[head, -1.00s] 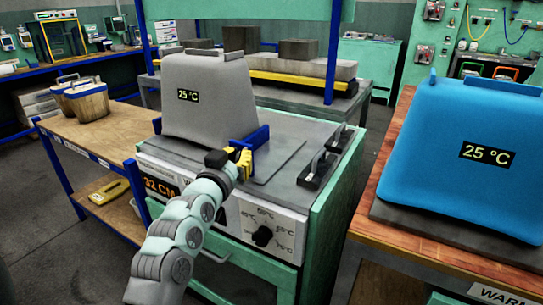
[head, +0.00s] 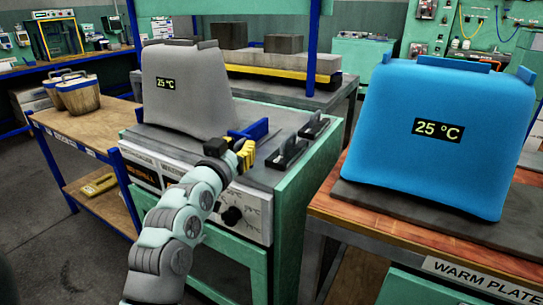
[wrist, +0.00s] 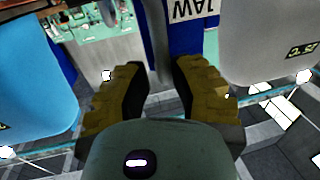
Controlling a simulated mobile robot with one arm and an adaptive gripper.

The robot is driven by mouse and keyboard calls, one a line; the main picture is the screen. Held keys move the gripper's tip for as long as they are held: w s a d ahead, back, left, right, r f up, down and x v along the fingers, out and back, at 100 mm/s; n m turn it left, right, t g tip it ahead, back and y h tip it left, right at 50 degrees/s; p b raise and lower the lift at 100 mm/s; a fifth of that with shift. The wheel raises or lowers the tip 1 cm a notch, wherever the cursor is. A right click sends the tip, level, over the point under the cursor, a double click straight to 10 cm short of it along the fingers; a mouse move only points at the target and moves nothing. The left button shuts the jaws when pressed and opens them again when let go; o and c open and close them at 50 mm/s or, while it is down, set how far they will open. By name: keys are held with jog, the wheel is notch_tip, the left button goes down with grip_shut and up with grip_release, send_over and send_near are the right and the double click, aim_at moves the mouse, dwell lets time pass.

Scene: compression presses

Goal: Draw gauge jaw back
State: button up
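The gauge jaw (head: 258,129) is a blue piece on the grey top of the gauge bench (head: 262,150). It stands to the right of the grey block (head: 190,98), which shows 25 °C. In the wrist view the jaw (wrist: 186,30) carries a label reading JAW, and a grey upright bar (wrist: 157,45) stands before it. My gripper (head: 245,150) is at the jaw's near side. Finger contact is hard to make out.
Black fittings (head: 290,152) stand on the bench top right of the jaw. A knob (head: 232,215) is on the front panel. A blue 25 °C block (head: 430,165) stands on the warm plate table (head: 335,205) at right. A wooden cart (head: 90,130) is at left.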

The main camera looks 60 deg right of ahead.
jog(key=shift+o, duration=1.4)
jog(key=v, duration=0.7)
jog(key=shift+a, duration=0.35)
